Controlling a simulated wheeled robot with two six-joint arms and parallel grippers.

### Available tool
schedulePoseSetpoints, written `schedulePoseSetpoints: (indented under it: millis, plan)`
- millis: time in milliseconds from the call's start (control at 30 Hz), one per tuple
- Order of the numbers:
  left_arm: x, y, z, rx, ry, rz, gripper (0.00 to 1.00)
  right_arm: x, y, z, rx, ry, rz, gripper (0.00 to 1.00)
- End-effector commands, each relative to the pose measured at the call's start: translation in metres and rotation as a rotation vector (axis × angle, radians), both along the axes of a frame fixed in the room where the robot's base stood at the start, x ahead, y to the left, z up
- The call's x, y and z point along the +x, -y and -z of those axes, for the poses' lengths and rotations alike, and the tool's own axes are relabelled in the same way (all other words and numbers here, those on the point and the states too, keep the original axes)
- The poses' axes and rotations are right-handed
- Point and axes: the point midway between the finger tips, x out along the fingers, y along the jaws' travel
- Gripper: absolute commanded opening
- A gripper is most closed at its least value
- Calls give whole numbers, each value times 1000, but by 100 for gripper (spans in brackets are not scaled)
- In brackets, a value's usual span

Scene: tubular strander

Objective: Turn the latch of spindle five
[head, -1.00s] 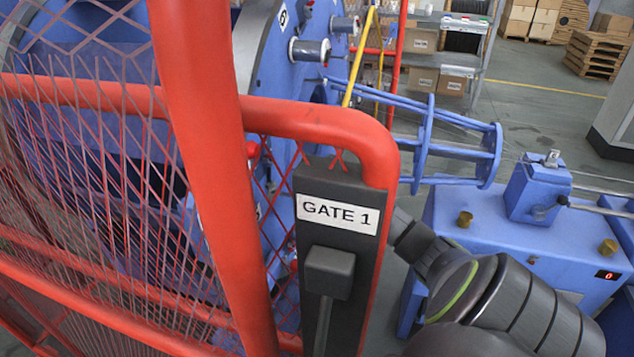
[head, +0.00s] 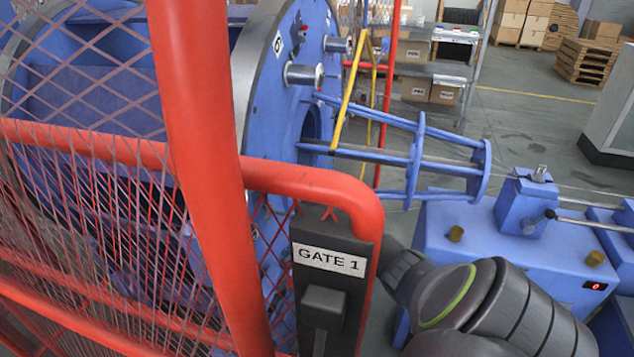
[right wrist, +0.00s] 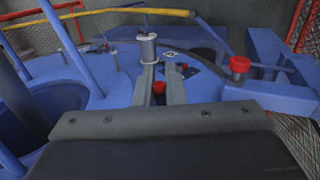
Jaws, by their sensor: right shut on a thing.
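My right gripper (right wrist: 161,70) shows in the right wrist view, its two grey fingers reaching forward close together. It is shut on a small red latch (right wrist: 158,88), which shows between the fingers. A silver spindle end (right wrist: 148,48) stands just beyond the fingertips on the blue disc (right wrist: 100,80). I cannot read a spindle number there. In the head view the blue disc (head: 300,110) carries silver spindle ends (head: 304,75), but the latch and the right gripper are hidden behind the gate. My left gripper is in neither view.
A red mesh gate (head: 205,170) with a dark GATE 1 panel (head: 318,306) fills the left and front. A blue machine base (head: 470,240) stands at the right. Another red knob (right wrist: 238,65) is right of the fingers. A yellow bar (right wrist: 100,14) crosses the far side.

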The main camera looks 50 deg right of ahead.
Motion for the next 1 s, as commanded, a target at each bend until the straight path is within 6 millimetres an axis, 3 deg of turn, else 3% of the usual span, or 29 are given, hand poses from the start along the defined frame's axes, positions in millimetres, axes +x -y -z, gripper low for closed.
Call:
schedulePoseSetpoints:
  millis: [33,67,200,500,667,1000]
  plan:
    - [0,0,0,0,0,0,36,-1,0,1,1,-4,1,0]
    - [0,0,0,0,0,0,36,-1,0,1,1,-4,1,13]
    - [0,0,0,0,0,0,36,-1,0,1,1,-3,1,31]
    - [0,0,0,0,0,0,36,0,0,0,0,0,0,32]
    - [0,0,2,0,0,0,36,-1,-4,-11,-1,3,-1,32]
    - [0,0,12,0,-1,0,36,-12,-28,-76,-2,6,-2,32]
